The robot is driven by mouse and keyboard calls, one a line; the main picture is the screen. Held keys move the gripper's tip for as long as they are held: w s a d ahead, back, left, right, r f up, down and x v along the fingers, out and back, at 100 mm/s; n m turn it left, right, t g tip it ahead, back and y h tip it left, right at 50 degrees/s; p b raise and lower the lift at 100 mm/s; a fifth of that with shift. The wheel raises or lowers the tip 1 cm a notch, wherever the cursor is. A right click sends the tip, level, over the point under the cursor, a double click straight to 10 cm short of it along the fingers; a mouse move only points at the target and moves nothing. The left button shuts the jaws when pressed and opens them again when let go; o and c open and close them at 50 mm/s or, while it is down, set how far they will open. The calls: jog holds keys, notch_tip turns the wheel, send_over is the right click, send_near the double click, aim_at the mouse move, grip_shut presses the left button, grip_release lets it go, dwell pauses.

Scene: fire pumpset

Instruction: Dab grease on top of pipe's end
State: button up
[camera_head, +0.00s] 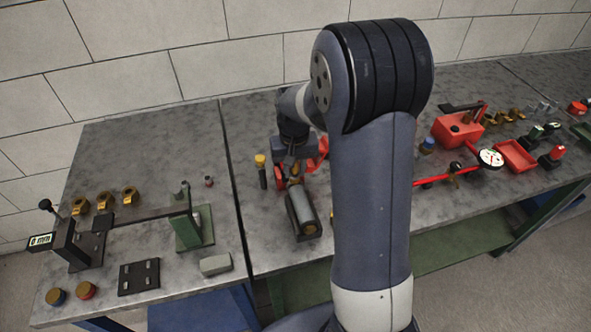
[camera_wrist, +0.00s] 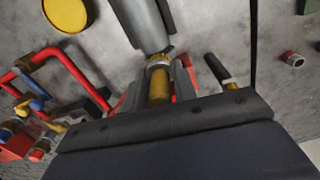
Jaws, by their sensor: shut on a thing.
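My gripper (camera_head: 292,165) is in front of the back wall, low over the middle workbench. In the wrist view its two grey fingers (camera_wrist: 160,88) are closed around a brass-coloured handle, seemingly a brush (camera_wrist: 159,84), with a pale ring and a brownish tip. The grey pipe (camera_wrist: 142,18) lies just past the tip. The tip looks at or very close to the pipe's near end; I cannot tell whether it touches. In the head view the pipe (camera_head: 301,208) lies in a dark holder in front of my gripper. No grease is clearly visible.
A black tool with a yellow end (camera_head: 261,170) stands left of my gripper. A yellow round thing (camera_wrist: 65,12) shows in the wrist view. Red pipework with a gauge (camera_head: 490,158) and a red tray (camera_head: 515,156) lie to the right. A gauge stand (camera_head: 190,228) is left.

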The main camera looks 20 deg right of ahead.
jog(key=shift+w, duration=0.55)
jog(key=shift+r+p, duration=2.3)
jog(key=shift+r, duration=0.75)
jog(key=shift+f, duration=0.1)
jog(key=shift+s+f+b, duration=0.2)
jog(key=shift+f+b, duration=0.5)
jog(key=shift+f, duration=0.2)
jog(key=shift+s+f+b, duration=0.2)
jog(key=shift+f+b, duration=0.55)
jog(key=shift+f, duration=0.1)
jog(key=shift+s+f+b, duration=0.2)
jog(key=shift+f+b, duration=0.5)
jog(key=shift+f, duration=0.2)
jog(key=shift+f, duration=0.3)
jog(key=shift+s+b, duration=0.2)
jog(key=shift+b, duration=0.1)
dwell(0.6)
